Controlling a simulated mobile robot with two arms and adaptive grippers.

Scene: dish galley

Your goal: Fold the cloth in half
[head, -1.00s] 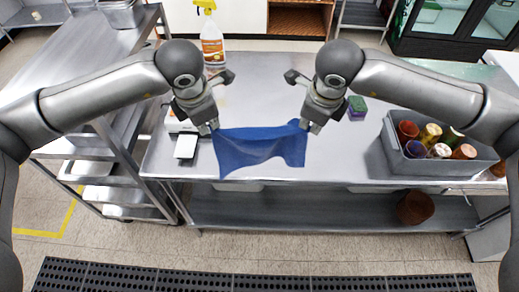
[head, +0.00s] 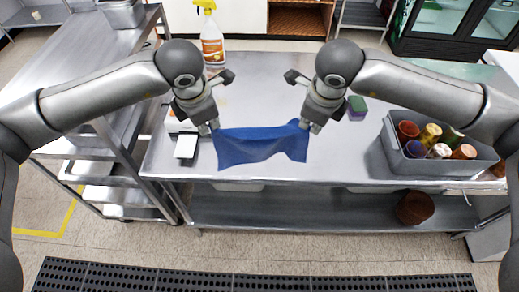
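The blue cloth (head: 260,146) hangs between my two grippers above the front part of the steel table (head: 330,164). Its top edge sags slightly and its lower part spreads toward the table's front edge; I cannot tell how much of it touches the table. My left gripper (head: 213,125) is shut on the cloth's upper left corner. My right gripper (head: 306,125) is at the cloth's upper right corner and appears shut on it. The fingertips are small and partly hidden by the cloth.
A grey bin (head: 440,163) with several jars stands on the table's right. A spray bottle (head: 211,38) stands at the back. A green and purple sponge (head: 357,107) lies right of my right gripper. A white scale-like device (head: 185,145) sits at the left. The table's middle right is clear.

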